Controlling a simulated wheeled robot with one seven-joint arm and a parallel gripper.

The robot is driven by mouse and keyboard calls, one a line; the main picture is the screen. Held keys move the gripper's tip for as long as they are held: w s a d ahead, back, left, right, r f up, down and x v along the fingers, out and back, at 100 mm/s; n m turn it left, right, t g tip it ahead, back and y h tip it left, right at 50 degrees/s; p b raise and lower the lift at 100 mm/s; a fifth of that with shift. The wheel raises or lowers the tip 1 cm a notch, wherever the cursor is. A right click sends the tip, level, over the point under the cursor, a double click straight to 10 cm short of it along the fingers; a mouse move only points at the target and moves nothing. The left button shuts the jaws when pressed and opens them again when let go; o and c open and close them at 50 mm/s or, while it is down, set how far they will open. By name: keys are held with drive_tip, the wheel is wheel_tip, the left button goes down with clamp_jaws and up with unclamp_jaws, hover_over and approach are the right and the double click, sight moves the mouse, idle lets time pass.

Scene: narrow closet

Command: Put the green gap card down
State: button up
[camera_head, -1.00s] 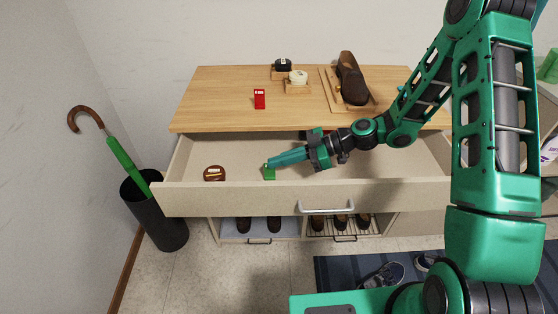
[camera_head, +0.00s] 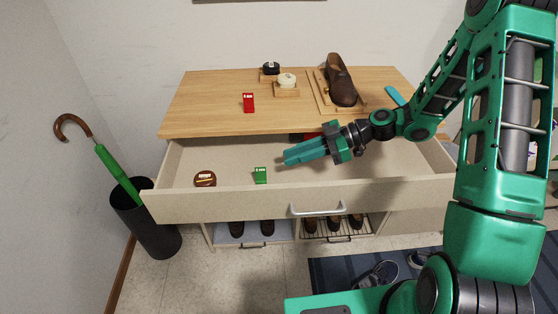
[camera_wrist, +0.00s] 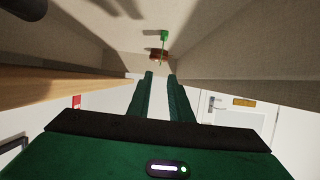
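The green gap card (camera_head: 261,175) is in the open drawer (camera_head: 330,196), near its front wall, with a small pale label at its top. In the wrist view the green card (camera_wrist: 164,36) is beyond the fingertips and apart from them. My gripper (camera_head: 285,158) is over the drawer, to the right of the card and clear of it. Its two fingers (camera_wrist: 160,77) stand apart with nothing between them in the wrist view.
A brown round item (camera_head: 205,179) lies left of the card in the drawer. A red card (camera_head: 249,103), small boards with round tins (camera_head: 286,81) and a brown shoe (camera_head: 341,80) are on the top. An umbrella stand (camera_head: 146,222) is at left.

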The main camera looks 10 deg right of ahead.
drive_tip(key=shift+v, duration=2.05)
drive_tip(key=s+d+r+m+t+h, duration=0.4)
drive_tip(key=s+d+r+m+h, duration=0.75)
drive_tip(key=d+m+h, duration=0.4)
drive_tip(key=s+d+m+g+y, duration=0.1)
drive_tip(key=s+d+m, duration=0.3)
drive_tip(key=s, duration=0.4)
drive_tip(key=s+d+f+m+g+y, duration=0.1)
drive_tip(key=s+d+m+g, duration=0.2)
drive_tip(key=s+d, duration=0.3)
drive_tip(key=shift+s+d+f+m+g, duration=0.25)
drive_tip(key=shift+s+m, duration=0.5)
drive_tip(key=shift+s, duration=0.5)
